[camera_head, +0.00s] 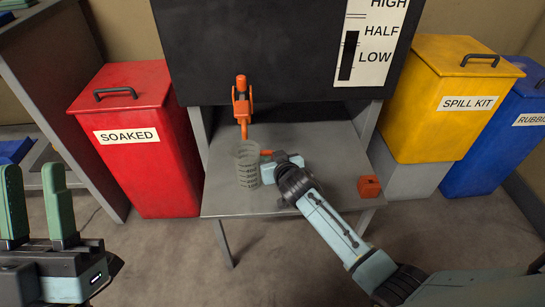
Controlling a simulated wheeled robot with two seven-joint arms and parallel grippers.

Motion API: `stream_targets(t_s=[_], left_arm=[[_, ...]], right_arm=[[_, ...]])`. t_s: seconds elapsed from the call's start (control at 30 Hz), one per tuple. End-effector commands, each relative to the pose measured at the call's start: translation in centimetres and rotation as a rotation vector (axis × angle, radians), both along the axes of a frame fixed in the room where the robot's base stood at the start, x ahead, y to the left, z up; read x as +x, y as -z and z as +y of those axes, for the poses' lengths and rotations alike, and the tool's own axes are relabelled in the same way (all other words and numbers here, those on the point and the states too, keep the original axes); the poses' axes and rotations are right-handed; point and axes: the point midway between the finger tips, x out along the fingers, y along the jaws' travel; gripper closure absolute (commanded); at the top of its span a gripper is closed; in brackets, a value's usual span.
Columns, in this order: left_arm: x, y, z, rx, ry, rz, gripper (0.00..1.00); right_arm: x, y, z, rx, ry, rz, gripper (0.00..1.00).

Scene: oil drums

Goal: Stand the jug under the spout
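The clear jug (247,169) with dark markings stands upright on the grey shelf (310,143). An orange part at its upper right side looks like its handle (266,152). The orange spout (242,115) hangs from the black tank just above the jug; in this view its tip lines up with the jug's mouth. My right gripper (274,169) is at the jug's right side, at the handle, and hides its lower part. Whether its fingers are closed on the handle cannot be made out. My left gripper (36,190) is open and empty at the lower left, away from the shelf.
A small orange block (369,187) sits at the shelf's right front. The black tank (260,50) with a level gauge rises behind. A red SOAKED bin (150,165) is left; a yellow SPILL KIT bin (430,125) and blue bin (495,150) are right. The shelf's front left is clear.

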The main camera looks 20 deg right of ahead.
Motion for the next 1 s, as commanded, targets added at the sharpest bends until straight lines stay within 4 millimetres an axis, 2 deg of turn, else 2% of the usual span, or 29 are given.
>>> stream_targets(t_s=[0.03, 0.1, 0.43, 0.6, 0.77, 1.0], left_arm=[[0.0, 0.0, 0.0, 0.0, 0.0, 0.0, 0.64], [0.0, 0.0, 0.0, 0.0, 0.0, 0.0, 0.64], [-0.1, -0.2, 0.0, -0.004, 0.0, -0.013, 0.64], [-1.0, -1.2, 0.3, -0.026, 0.0, -0.087, 0.64], [0.7, -0.8, -0.2, 0.022, 0.0, 0.076, 0.64], [2.6, 0.9, -0.7, 0.093, 0.002, 0.313, 0.64]], right_arm=[[0.0, 0.0, 0.0, 0.0, 0.0, 0.0, 0.67], [0.0, 0.0, 0.0, 0.0, 0.0, 0.0, 0.6], [0.0, 0.0, 0.0, -0.001, 0.001, 0.002, 0.6], [-0.2, 0.0, 0.0, -0.001, 0.0, 0.002, 0.6], [-2.2, -1.1, 0.1, -0.001, 0.0, 0.003, 0.6], [-5.3, -2.4, 0.1, 0.0, 0.0, 0.002, 0.6]])
